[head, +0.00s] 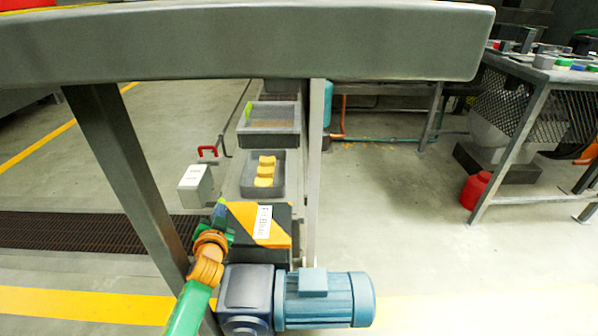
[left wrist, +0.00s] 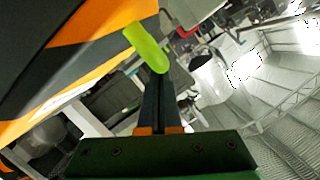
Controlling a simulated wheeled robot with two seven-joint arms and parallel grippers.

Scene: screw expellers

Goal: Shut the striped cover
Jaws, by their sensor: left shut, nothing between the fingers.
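The striped cover (head: 272,212), orange and black with a white label, is at the lower middle of the head view, just behind a blue motor. Its striped face also fills the upper left of the left wrist view (left wrist: 85,22). A lime-green handle (left wrist: 147,50) sits by the cover's edge there. My left gripper (head: 220,212) is at the cover's left edge. Its fingers (left wrist: 158,92) are shut and empty, with their tips close to the handle; I cannot tell whether they touch it. How far the cover stands open is unclear. My right gripper is not in view.
A thick grey beam (head: 240,45) crosses the top, with posts coming down. The blue motor (head: 325,298) is in front of the cover. Behind it are a tray of yellow pieces (head: 264,170), another grey tray (head: 268,140) and a grey box (head: 195,187).

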